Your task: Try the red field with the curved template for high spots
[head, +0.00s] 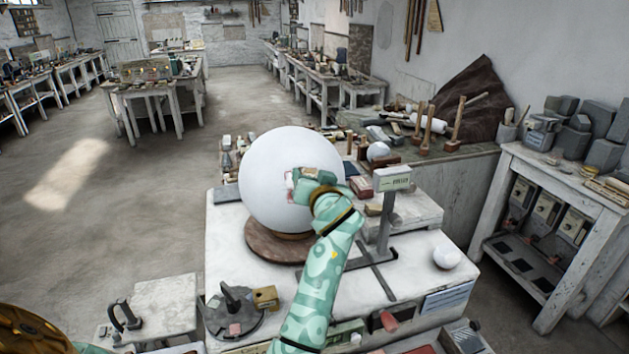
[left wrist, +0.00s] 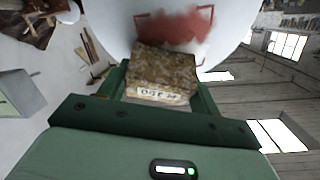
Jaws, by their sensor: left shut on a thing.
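A large white plaster sphere (head: 272,180) stands on a round brown base (head: 268,247). The left wrist view shows the sphere (left wrist: 110,20) close up, with a red patch (left wrist: 180,28) inside thin red outline marks. In the head view the patch is mostly hidden by my gripper. My left gripper (head: 304,186) is at the sphere's right front side, shut on a brown speckled block (left wrist: 165,68) with a white label. The block overlaps the lower edge of the red patch; I cannot tell whether it touches the sphere. My right gripper is not in view.
Mallets and blocks crowd the bench behind. Open floor lies left.

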